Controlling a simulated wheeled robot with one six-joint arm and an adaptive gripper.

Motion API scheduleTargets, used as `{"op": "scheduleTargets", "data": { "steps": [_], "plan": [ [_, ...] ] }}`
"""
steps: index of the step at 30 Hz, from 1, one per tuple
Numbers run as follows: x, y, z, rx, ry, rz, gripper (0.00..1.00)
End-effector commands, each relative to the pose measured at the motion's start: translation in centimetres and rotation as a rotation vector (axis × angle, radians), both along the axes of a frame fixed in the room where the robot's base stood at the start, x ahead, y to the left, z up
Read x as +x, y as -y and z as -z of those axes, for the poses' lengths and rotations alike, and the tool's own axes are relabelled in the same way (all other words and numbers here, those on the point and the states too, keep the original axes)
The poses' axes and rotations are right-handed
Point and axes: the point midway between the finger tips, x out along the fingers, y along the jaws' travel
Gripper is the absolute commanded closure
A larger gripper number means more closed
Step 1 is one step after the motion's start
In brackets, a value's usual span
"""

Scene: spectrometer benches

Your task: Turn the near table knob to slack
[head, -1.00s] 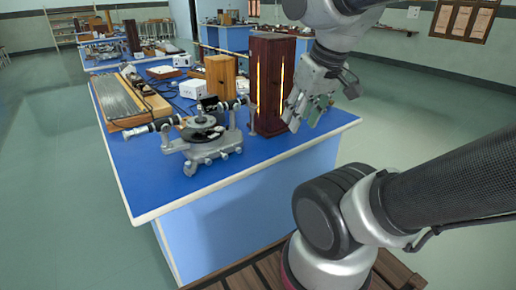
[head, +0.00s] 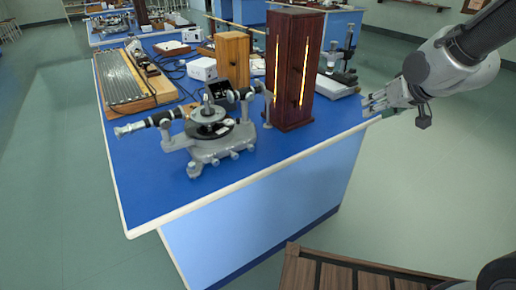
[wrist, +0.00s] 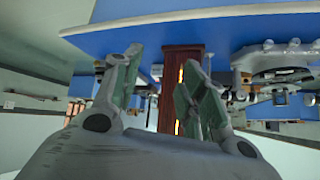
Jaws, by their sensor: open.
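The grey spectrometer (head: 212,139) stands on the blue bench, with a round dark table in its middle and a black telescope tube to the left. Several small knobs (head: 221,158) show along its near base; I cannot tell which one is the near table knob. The spectrometer also shows upside down at the right of the wrist view (wrist: 278,62). My gripper (head: 371,103) is by the bench's right corner, well right of the spectrometer and apart from it. Its two fingers (wrist: 160,80) are spread in the wrist view, with nothing held between them.
A tall dark-red wooden box (head: 293,70) with lit slits stands between the spectrometer and my gripper. A lighter wooden box (head: 232,60) is behind the spectrometer. Another instrument (head: 338,77) sits at the back right. The bench's front strip (head: 160,199) is clear.

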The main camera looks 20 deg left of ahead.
Motion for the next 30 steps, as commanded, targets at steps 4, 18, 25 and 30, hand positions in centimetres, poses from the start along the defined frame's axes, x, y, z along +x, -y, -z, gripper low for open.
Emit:
{"op": "scheduleTargets", "data": {
  "steps": [4,18,25,30],
  "plan": [
    [1.2,-11.1,5.9,0.094,0.083,-0.143,0.58],
    [-6.2,-27.9,16.5,0.355,0.228,-0.397,0.58],
    [-5.0,-30.4,17.6,0.367,0.234,-0.403,0.58],
    [-3.5,-32.5,18.7,0.365,0.234,-0.401,0.58]
  ]
}}
